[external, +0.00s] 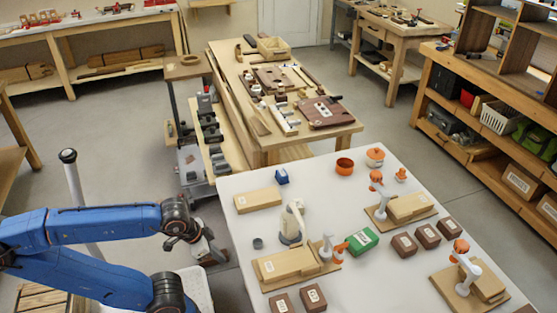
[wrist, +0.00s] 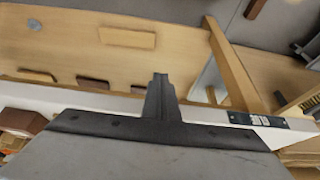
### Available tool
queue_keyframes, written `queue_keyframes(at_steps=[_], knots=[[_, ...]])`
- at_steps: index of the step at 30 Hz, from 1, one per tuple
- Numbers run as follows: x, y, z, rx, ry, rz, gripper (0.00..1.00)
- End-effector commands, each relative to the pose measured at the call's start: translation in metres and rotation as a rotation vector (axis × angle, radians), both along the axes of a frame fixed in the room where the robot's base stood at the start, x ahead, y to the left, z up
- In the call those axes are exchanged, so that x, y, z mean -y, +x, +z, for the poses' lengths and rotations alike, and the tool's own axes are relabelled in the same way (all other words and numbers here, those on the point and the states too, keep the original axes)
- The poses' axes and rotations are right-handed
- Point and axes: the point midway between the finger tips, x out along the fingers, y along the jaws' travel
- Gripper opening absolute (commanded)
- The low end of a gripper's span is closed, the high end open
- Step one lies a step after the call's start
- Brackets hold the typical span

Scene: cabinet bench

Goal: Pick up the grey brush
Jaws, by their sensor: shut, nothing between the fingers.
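My gripper (external: 206,250) is at the end of the blue arm, off the left edge of the white table in the external view. Its dark fingers (wrist: 160,90) are together in the middle of the wrist view, with nothing visible held. I cannot pick out a grey brush with certainty in either view. A small dark grey round item (external: 258,243) stands on the white table near its left edge. A cream and grey upright object (external: 292,222) stands just right of it.
The white table (external: 240,182) carries wooden blocks, orange-topped clamps (external: 376,178), a green box (external: 362,241) and several brown boxes. A wooden bench (external: 340,128) with tools stands behind. A grey post (external: 76,195) rises beside my arm. Open floor lies behind my gripper.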

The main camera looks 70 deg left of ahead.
Motion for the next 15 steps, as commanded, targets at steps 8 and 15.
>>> queue_keyframes(at_steps=[8, 15], knots=[[0.0000, 0.0000, 0.0000, 0.000, 0.000, 0.000, 0.43], [0.0000, 0.0000, 0.0000, 0.000, 0.000, 0.000, 0.94]])
